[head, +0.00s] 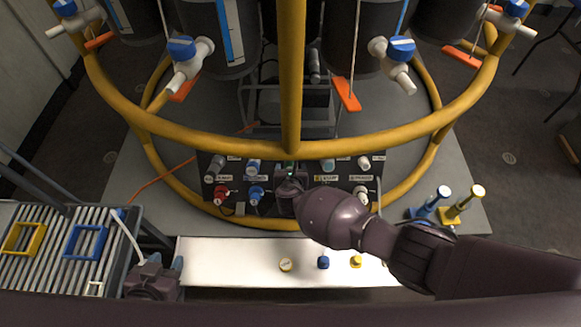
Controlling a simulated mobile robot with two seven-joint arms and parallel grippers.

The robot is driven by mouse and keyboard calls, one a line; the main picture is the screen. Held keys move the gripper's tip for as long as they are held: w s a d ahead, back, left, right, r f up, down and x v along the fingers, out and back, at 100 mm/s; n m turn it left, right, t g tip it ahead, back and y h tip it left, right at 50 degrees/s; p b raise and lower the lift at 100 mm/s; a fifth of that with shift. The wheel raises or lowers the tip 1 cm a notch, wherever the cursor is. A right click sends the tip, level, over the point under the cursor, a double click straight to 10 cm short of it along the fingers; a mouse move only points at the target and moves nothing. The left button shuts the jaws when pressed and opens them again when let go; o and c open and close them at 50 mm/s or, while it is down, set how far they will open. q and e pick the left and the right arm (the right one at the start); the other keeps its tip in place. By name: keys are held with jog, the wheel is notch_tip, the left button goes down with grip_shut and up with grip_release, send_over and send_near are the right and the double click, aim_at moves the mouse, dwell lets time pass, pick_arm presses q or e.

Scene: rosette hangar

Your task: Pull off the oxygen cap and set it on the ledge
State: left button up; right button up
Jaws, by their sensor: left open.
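A dark panel (240,208) carries two rows of capped ports. They include a red one (221,194), a blue one (256,195) and a white one (361,194). The labels are too small to read surely, so I cannot tell which is the oxygen cap. My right gripper (290,177) is at the middle of the panel; its hand and arm hide ports there, and its jaws are unclear. The white ledge (230,262) lies in front of the panel. My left gripper (153,263) is open at the ledge's left end, with no object visible between its fingers.
A pale round piece (286,265), a blue cap (323,262) and a yellow cap (356,261) sit on the ledge. Its left half is clear. A yellow ring frame (200,136) surrounds the panel. A slatted rack (50,268) stands left; blue and yellow fittings (461,202) stand right.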

jog(key=c, duration=1.1)
jog(key=shift+s+r, duration=0.15)
pick_arm(q)
notch_tip(320, 180, up, 7)
jog(key=w+t+p, duration=0.1)
jog(key=w+p, duration=0.1)
jog(key=p, duration=0.2)
pick_arm(e)
jog(key=shift+v, duration=2.75)
pick_arm(q)
jog(key=shift+w+d, duration=0.1)
